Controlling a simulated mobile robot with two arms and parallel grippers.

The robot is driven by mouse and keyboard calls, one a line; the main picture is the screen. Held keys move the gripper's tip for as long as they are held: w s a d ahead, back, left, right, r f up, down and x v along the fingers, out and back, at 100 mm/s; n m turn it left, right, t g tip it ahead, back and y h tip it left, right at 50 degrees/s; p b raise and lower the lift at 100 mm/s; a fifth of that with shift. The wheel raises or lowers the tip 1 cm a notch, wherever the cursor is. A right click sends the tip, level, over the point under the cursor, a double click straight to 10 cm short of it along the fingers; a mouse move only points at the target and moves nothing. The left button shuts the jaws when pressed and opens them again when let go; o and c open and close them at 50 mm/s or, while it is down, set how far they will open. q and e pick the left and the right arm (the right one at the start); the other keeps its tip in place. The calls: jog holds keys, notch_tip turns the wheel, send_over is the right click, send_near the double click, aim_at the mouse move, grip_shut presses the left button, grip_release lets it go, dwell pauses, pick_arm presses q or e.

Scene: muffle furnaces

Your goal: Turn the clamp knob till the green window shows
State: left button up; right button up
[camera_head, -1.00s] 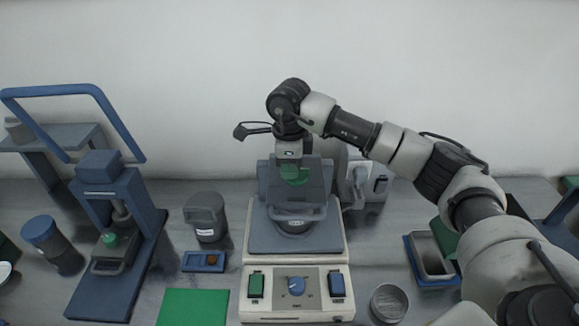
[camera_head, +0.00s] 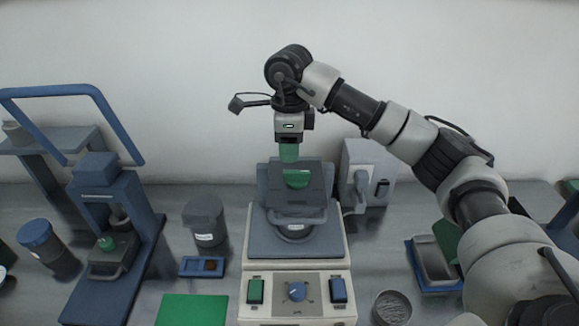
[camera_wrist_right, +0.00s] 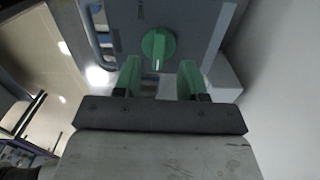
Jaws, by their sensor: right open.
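The green clamp knob (camera_head: 297,178) sits on the dark grey clamp on top of the pale bench machine (camera_head: 337,258). In the right wrist view the knob (camera_wrist_right: 158,45) is a round green disc with a pale mark on its lower part. My right gripper (camera_head: 289,153) points down above the knob, apart from it. In the wrist view its two green fingers (camera_wrist_right: 159,79) are spread with nothing between them. I cannot make out a green window in either view. My left gripper is not in view.
A blue-framed press (camera_head: 109,215) and a dark lidded jar (camera_head: 204,218) stand at left. A green mat (camera_head: 192,310) lies in front. A grey box with a plug (camera_head: 383,160) stands behind at right. A metal tray (camera_head: 433,262) and a round dish (camera_head: 392,306) are at right.

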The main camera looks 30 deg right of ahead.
aim_at(289, 171)
jog(key=shift+r, duration=2.3)
